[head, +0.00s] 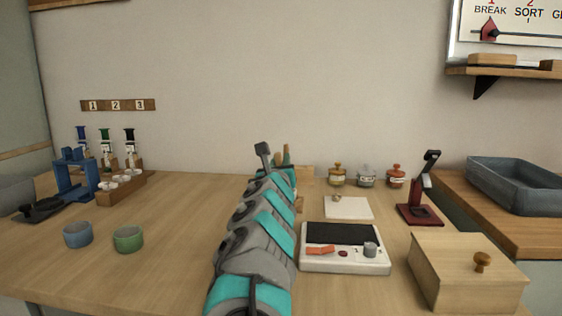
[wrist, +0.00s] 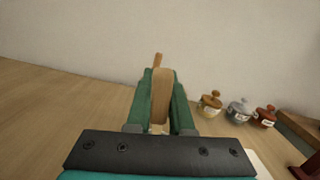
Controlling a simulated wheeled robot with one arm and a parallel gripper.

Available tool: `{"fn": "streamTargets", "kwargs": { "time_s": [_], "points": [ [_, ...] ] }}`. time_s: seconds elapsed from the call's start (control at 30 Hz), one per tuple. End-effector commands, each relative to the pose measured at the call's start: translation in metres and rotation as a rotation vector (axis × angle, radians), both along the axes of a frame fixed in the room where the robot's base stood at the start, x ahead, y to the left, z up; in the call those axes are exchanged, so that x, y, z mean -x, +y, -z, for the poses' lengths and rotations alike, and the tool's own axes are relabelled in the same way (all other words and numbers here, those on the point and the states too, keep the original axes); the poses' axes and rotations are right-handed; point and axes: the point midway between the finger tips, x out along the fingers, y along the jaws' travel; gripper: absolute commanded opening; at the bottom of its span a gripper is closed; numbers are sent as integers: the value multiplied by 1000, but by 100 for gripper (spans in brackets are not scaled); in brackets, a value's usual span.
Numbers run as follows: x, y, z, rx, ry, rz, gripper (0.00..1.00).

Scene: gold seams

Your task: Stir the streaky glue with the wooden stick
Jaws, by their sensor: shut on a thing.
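My gripper (wrist: 162,105) has green fingers and is shut on a wooden stick (wrist: 162,92), which stands up between them in the wrist view. A thinner wooden piece shows just behind its top; I cannot tell whether it is part of the same stick. In the head view my arm hides most of the gripper, and wooden tips show just past it. A pale square tile (head: 352,209) lies to the right of the arm, with a small tan lump (head: 336,198) near its back left corner. I cannot tell whether this is the glue, and no streaks are visible.
A white scale-like device (head: 345,262) sits right of my arm, with a wooden box (head: 465,275) beyond it. Three lidded jars (head: 366,178) stand by the wall. A dark red stand (head: 420,212) is near the right edge. Blue (head: 77,235) and green (head: 128,240) cups stand left.

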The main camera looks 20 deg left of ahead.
Motion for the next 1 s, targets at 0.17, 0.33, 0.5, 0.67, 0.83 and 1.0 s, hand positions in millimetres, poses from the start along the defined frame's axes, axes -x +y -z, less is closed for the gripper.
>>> {"fn": "streamTargets", "kwargs": {
  "time_s": [0.17,0.33,0.5,0.67,0.83,1.0],
  "points": [
    [1,1,-5,0,0,0,0],
    [2,2,-14,0,0,0,0],
    [3,3,-23,0,0,0,0],
    [4,4,-31,-1,0,0,0],
    [5,5,-40,0,-1,0,0],
    [6,6,-46,0,0,1,0]
  ]
}}
